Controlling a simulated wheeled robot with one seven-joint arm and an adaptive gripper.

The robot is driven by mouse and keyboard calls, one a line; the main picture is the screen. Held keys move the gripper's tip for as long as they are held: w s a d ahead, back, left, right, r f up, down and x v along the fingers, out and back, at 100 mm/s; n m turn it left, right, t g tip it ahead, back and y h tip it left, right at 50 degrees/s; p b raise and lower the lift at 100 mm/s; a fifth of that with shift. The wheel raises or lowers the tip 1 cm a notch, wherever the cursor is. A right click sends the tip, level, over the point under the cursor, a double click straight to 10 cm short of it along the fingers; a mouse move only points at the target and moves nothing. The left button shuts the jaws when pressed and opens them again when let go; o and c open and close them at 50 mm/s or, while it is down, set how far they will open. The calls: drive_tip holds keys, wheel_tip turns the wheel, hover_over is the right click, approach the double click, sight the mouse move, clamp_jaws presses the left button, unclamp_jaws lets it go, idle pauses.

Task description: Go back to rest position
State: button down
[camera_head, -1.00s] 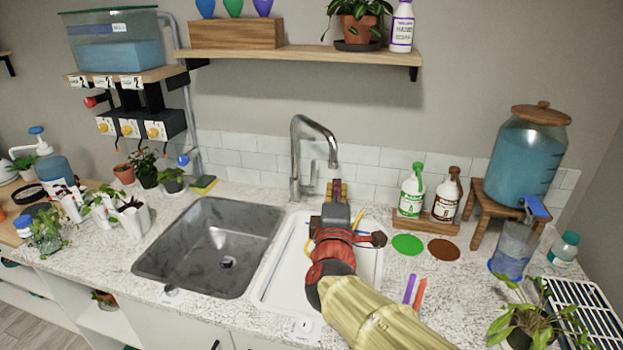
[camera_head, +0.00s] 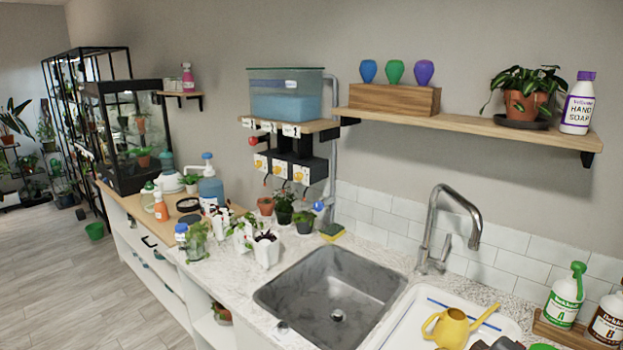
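A dark shape (camera_head: 497,344) at the bottom edge, right of centre, looks like the tip of my gripper. Only a sliver of it shows, so its fingers cannot be made out. It is just in front of a yellow watering can (camera_head: 452,329), which stands upright on the white draining tray (camera_head: 407,318) right of the sink. Whether the dark shape touches the can is unclear. The rest of my arm is out of view.
The grey sink (camera_head: 300,290) is empty. The tap (camera_head: 432,230) stands behind it. Potted plants (camera_head: 265,250) crowd the counter on the left. Soap bottles (camera_head: 565,297) stand at the right. A wall shelf (camera_head: 460,125) hangs above. Open floor (camera_head: 60,270) lies left.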

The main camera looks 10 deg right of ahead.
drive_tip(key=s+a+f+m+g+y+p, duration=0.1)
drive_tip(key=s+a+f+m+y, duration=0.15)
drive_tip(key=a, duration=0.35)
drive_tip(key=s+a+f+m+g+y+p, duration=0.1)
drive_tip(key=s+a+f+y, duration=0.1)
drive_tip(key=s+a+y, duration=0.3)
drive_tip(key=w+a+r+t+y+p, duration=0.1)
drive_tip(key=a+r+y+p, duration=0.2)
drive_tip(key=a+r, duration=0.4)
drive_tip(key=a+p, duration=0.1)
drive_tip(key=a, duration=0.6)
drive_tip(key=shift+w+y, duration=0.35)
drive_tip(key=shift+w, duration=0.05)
